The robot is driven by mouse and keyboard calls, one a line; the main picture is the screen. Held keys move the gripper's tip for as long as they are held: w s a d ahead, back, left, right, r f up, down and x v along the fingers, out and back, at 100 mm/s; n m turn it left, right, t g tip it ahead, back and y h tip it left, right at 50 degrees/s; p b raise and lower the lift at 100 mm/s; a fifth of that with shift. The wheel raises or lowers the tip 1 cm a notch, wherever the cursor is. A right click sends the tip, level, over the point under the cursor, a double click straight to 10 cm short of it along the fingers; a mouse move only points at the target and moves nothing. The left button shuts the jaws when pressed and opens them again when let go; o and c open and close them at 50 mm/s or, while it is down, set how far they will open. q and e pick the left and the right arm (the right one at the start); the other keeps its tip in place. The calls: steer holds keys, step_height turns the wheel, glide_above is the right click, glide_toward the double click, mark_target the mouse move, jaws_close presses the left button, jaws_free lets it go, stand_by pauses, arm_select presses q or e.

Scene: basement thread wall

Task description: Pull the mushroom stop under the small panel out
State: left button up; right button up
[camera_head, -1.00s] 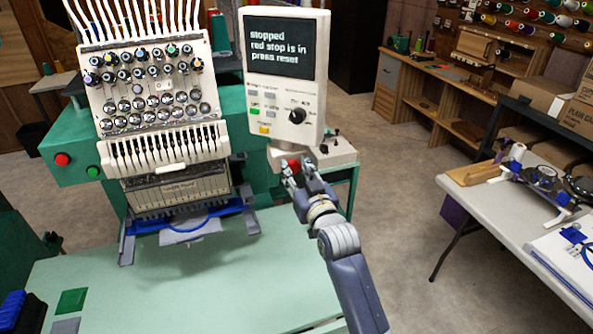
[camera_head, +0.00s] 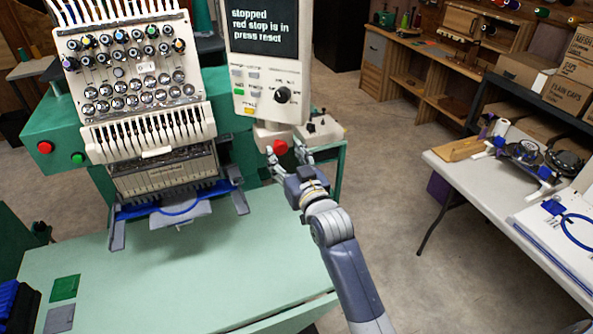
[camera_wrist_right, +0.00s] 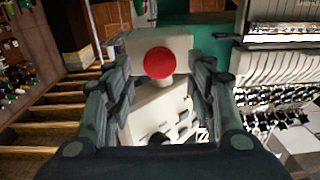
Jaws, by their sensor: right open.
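The red mushroom stop (camera_head: 280,147) sits on a small beige box (camera_head: 268,133) under the small panel (camera_head: 270,62). The panel's screen reads "stopped, red stop is in, press reset". My right gripper (camera_head: 289,158) is open just in front of the stop. In the right wrist view the stop (camera_wrist_right: 159,63) lies between the two spread fingers of my right gripper (camera_wrist_right: 160,85), with a gap on each side. How far the fingertips reach past the stop is hard to tell. My left gripper is in no view.
The embroidery machine (camera_head: 135,90) stands left of the panel, with a red button (camera_head: 45,148) and a green button (camera_head: 78,158) on its side. The green table (camera_head: 180,265) is mostly clear. A white table (camera_head: 480,200) with hoops stands at the right.

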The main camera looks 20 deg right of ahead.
steer(key=s, duration=1)
steer(key=shift+s+d, duration=0.2)
steer(key=shift+s, duration=0.15)
